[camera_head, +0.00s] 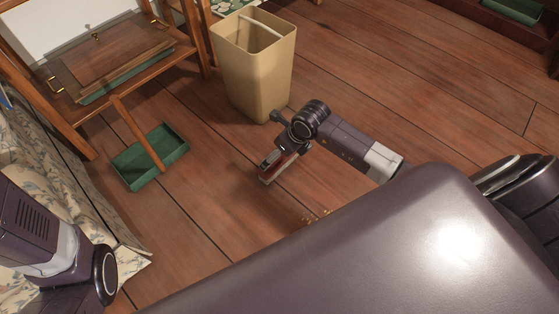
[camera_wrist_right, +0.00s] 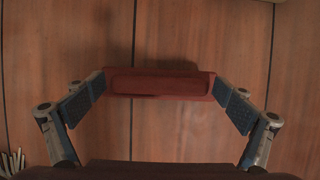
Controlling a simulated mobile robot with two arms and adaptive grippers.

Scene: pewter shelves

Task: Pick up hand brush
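The hand brush, a dark red-brown block (camera_wrist_right: 158,83), lies crosswise between the fingertips of my right gripper (camera_wrist_right: 159,88) in the right wrist view. Both finger pads meet its two ends. In the head view my right gripper (camera_head: 275,168) is low over the wooden floor, with a reddish strip of the brush (camera_head: 287,162) showing at its fingers. The brush's bristles are not clearly visible, and I cannot tell whether it touches the floor. My left arm shows at the lower left of the head view, but its gripper is out of view.
A beige bin (camera_head: 254,75) stands just behind my right gripper. A green tray (camera_head: 150,157) lies on the floor to the left, by a wooden shelf (camera_head: 120,65). Small pale bits (camera_head: 316,216) are on the floor in front of my body. Floor at the right is clear.

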